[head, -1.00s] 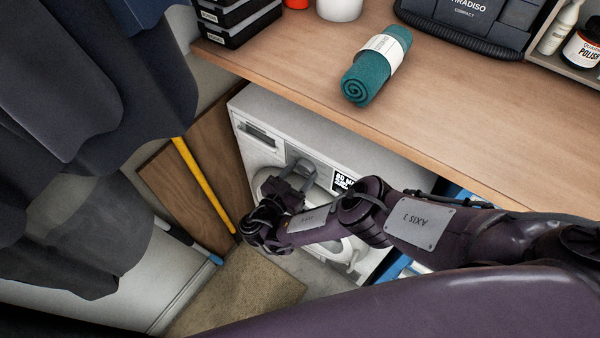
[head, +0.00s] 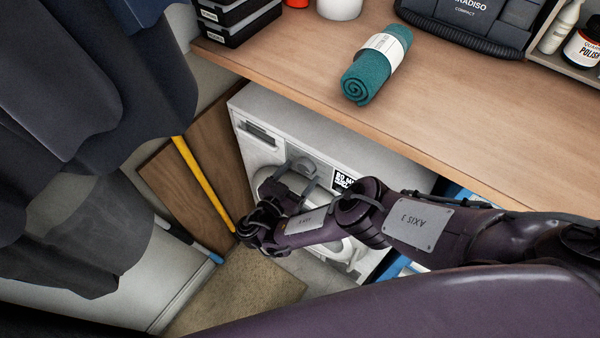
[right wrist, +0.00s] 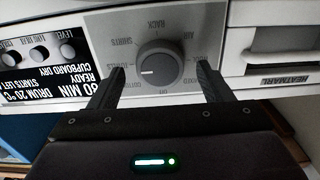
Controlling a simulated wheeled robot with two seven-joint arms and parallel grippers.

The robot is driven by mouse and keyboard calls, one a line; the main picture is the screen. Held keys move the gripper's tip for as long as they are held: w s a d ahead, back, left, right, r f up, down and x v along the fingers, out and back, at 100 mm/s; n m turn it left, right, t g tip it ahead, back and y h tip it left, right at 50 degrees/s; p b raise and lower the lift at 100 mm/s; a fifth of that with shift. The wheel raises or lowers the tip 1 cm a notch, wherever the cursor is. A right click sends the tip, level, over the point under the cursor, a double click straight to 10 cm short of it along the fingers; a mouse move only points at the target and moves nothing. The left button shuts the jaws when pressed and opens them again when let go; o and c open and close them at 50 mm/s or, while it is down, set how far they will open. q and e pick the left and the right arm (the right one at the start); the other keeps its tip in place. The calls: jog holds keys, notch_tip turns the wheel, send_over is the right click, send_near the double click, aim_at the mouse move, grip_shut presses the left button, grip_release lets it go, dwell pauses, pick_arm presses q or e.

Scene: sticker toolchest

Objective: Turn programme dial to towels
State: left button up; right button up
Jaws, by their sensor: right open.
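The programme dial (right wrist: 160,66) is a round dark grey knob on the dryer's grey panel. It shows upside down in the right wrist view. Its white mark points left, slightly down, toward the labels by the left-hand finger; that finger partly covers them, so I cannot tell the exact setting. My right gripper (right wrist: 160,74) is open, with one finger on each side of the dial and visible gaps to it. In the head view my right gripper (head: 300,166) is in front of the white dryer (head: 345,132), and the dial is hidden. My left gripper is not in view.
Several small knobs (right wrist: 38,53) and a lit display (right wrist: 50,80) are left of the dial. A drawer handle (right wrist: 283,38) is at right. The wooden worktop (head: 480,130) overhangs the dryer and carries a rolled teal towel (head: 368,78). A yellow pole (head: 203,185) leans left.

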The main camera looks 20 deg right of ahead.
jog(key=v, duration=0.7)
dwell(0.3)
